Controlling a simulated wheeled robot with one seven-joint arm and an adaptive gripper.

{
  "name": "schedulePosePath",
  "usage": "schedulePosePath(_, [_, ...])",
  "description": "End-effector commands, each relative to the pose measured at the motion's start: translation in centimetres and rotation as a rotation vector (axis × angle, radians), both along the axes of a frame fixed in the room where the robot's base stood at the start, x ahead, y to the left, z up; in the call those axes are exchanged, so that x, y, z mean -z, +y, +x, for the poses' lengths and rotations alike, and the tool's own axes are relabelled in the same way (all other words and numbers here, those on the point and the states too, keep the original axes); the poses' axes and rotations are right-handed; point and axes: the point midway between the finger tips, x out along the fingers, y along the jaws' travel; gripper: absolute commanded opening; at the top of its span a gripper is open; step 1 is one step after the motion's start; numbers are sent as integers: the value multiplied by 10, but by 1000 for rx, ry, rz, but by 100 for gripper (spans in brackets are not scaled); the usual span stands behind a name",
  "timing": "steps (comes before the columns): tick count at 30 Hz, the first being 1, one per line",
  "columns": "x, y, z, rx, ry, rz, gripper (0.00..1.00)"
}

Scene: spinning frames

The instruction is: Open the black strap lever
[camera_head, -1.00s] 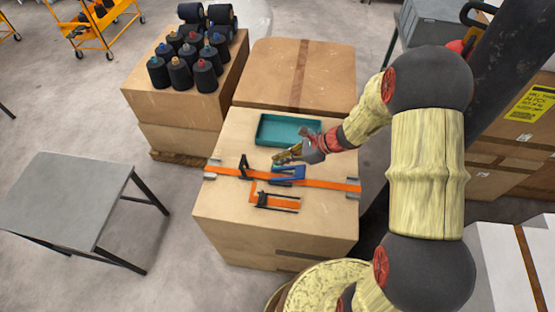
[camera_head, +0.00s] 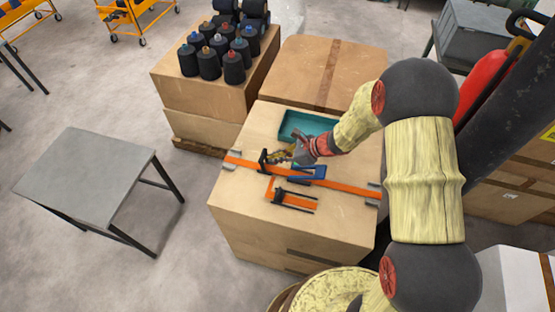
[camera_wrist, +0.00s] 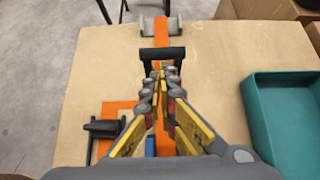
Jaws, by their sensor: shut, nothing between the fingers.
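The black strap lever (camera_head: 263,160) sits on the left part of an orange strap (camera_head: 342,181) that runs across the cardboard box top. In the wrist view the black lever (camera_wrist: 174,54) is a dark frame standing over the orange strap. My gripper (camera_head: 272,157) is shut and empty, with its tips right at the lever's near side. In the wrist view the gripper's tips (camera_wrist: 160,68) overlap the lever's lower edge, and I cannot tell whether they touch it.
A blue buckle (camera_head: 308,172) lies on the strap to the right, behind my gripper. A black-pronged clip with a short orange strap (camera_head: 295,201) lies in front. A teal tray (camera_head: 287,123) stands at the back. Metal brackets (camera_head: 231,160) hold the strap ends.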

Motion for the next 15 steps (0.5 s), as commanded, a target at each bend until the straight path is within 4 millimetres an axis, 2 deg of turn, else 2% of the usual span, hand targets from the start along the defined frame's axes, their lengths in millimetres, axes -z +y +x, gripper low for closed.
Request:
schedulePosePath(7, [-3,3,0,-5,10,-22,0])
schedulePosePath(15, [-11,13,3,-7,54,-140,0])
